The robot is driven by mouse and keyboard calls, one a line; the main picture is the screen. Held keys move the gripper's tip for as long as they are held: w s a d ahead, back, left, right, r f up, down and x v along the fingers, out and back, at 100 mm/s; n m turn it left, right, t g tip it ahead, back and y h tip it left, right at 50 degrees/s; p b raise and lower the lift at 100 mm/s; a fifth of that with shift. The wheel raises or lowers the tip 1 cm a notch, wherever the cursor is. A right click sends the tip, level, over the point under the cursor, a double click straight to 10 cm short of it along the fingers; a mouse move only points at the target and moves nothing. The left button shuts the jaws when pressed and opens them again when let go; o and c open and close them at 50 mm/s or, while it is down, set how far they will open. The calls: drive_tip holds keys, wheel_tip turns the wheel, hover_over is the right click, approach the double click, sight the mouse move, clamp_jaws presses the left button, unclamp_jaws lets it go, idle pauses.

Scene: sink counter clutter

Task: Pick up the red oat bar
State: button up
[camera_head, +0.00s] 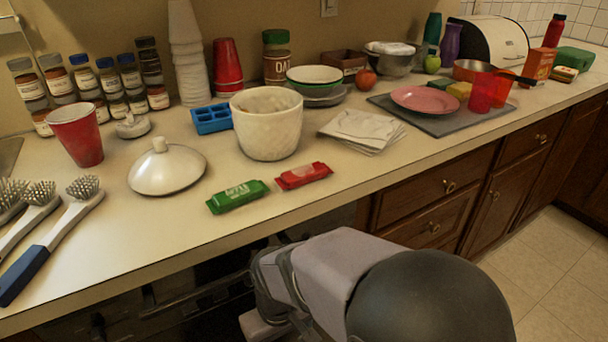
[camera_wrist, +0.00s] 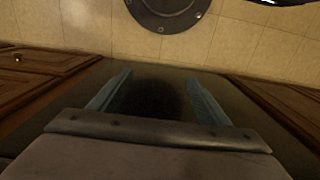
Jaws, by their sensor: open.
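The red oat bar (camera_head: 304,175) is a small shiny red wrapped packet. It lies flat on the counter near the front edge in the head view. A green wrapped bar (camera_head: 238,196) lies just to its left. My gripper (camera_wrist: 155,90) shows in the wrist view with its two fingers apart and nothing between them. The wrist view faces the floor and cabinets, and the red bar is not in it. In the head view my arm is below and in front of the counter edge, and the fingers cannot be made out there.
A white pot (camera_head: 267,136) stands behind the bars. A white lid (camera_head: 167,170) and several brushes (camera_head: 70,215) lie to the left. Folded papers (camera_head: 362,130) and a grey board (camera_head: 447,126) with a pink plate (camera_head: 425,100) are to the right. Counter in front of the bars is clear.

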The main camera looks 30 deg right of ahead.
drive_tip(key=c, duration=0.4)
